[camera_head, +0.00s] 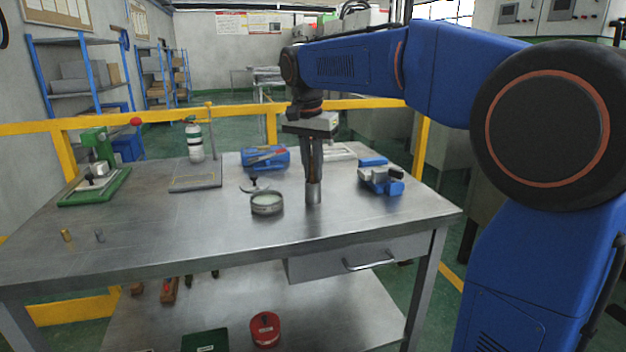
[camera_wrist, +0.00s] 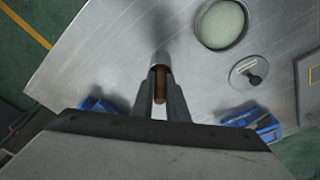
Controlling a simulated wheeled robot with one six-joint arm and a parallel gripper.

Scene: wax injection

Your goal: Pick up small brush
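My gripper (camera_head: 313,172) points straight down over the right part of the metal table (camera_head: 180,225). Its two fingers stand close on either side of a slim brown handle, which I take for the small brush (camera_wrist: 159,86). The fingertips are at the mouth of a small metal cylinder (camera_head: 313,194), which appears to stand upright on the table. The brush's lower end is hidden there. In the wrist view a finger (camera_wrist: 176,100) lies along each side of the handle. I cannot tell whether the fingers press on it.
A round dish (camera_head: 267,204) with pale contents stands just left of the cylinder. Behind it are a disc with a black knob (camera_wrist: 249,71) and a blue device (camera_head: 265,157). Blue clamps (camera_head: 380,178) lie to the right.

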